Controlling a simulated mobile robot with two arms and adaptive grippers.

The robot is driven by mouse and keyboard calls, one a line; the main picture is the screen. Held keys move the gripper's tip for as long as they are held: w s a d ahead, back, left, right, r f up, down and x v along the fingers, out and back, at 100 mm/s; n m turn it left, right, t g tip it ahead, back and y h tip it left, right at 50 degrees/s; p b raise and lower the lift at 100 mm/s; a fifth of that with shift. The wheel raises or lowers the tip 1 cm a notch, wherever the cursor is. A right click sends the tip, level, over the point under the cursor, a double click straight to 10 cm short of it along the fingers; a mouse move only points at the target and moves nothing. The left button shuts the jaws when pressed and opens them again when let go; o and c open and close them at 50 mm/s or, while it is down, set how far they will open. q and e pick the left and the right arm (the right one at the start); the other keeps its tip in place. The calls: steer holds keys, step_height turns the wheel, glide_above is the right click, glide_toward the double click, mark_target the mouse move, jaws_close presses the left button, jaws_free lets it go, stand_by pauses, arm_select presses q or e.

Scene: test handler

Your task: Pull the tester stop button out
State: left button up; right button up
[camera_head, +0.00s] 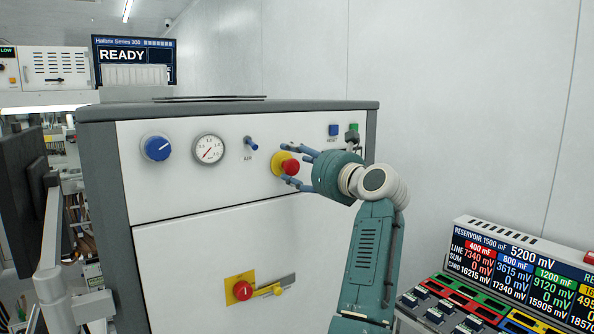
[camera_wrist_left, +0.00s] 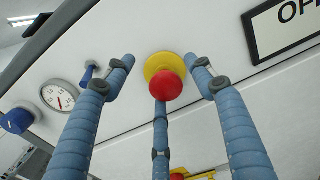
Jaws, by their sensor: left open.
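The stop button is a red mushroom head on a round yellow base on the upper white panel of the tester; it shows in the head view (camera_head: 291,167) and the left wrist view (camera_wrist_left: 166,86). My left gripper (camera_head: 288,163) is open in front of it, with blue fingers above and below the red head. In the left wrist view, two fingers of my left gripper (camera_wrist_left: 164,64) stand left and right of the button, with clear gaps. A third finger rises below it, partly overlapped by the red head; contact there cannot be told. My right gripper is out of view.
A blue knob (camera_head: 157,148), a gauge (camera_head: 208,150) and a small blue toggle (camera_head: 251,143) sit left of the button. A blue reset button (camera_head: 333,130) is at right. A second red button (camera_head: 242,290) with a yellow handle (camera_head: 268,290) is lower. A monitor (camera_head: 22,190) stands at left.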

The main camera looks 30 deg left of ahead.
arm_select(q)
step_height(320, 180, up, 8)
steer(key=shift+r, duration=0.15)
stand_by(0.4)
steer(key=shift+d, duration=0.2)
